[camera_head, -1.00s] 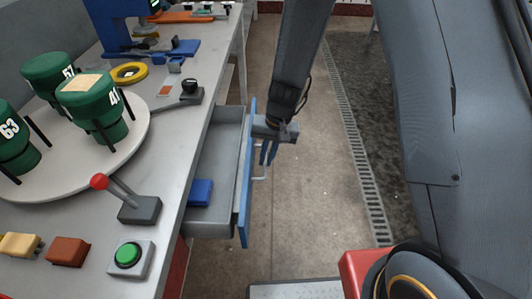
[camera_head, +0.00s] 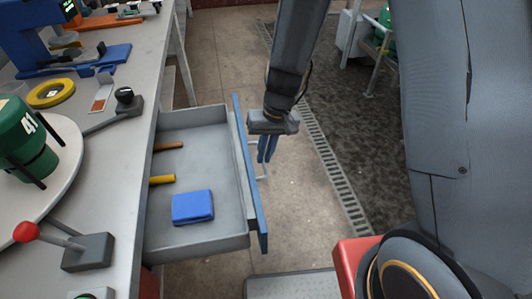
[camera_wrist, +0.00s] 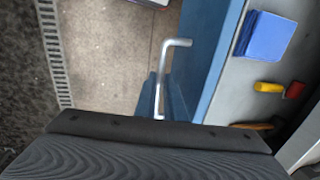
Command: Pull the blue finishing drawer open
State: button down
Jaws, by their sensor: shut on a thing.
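The blue-fronted drawer (camera_head: 250,172) stands pulled well out from the workbench in the head view. Its grey tray (camera_head: 215,235) shows a blue block (camera_head: 193,207) and yellow and brown handles inside. The drawer's metal bar handle (camera_wrist: 174,50) shows in the wrist view, on the outer side of the blue front (camera_wrist: 213,60). My gripper (camera_head: 267,150) is at this handle, pointing down, with its blue fingers shut on the bar. In the wrist view the fingers (camera_wrist: 160,100) meet at the bar's near end.
A workbench (camera_head: 115,190) lies on the left. It carries a red-knobbed lever (camera_head: 60,245), a round plate with a green cylinder (camera_head: 25,140) and a yellow ring (camera_head: 50,92). Open floor with a drain grate (camera_head: 330,165) lies right of the drawer.

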jog(key=shift+w, duration=0.1)
jog(key=c, duration=1.8)
grip_release()
jog(key=shift+c, duration=0.2)
notch_tip(320, 180, up, 8)
jog(key=d, duration=0.1)
jog(key=shift+d+f, duration=0.15)
jog(key=shift+d, duration=0.1)
jog(key=shift+w, duration=0.1)
jog(key=s+d+r+h, duration=0.1)
jog(key=s+d+r, duration=0.2)
jog(key=s+d, duration=0.2)
jog(key=s+d+r+m+h, duration=0.1)
jog(key=s+d+r, duration=0.2)
jog(key=s+d, duration=0.3)
jog(key=d, duration=0.3)
jog(key=shift+t, duration=0.4)
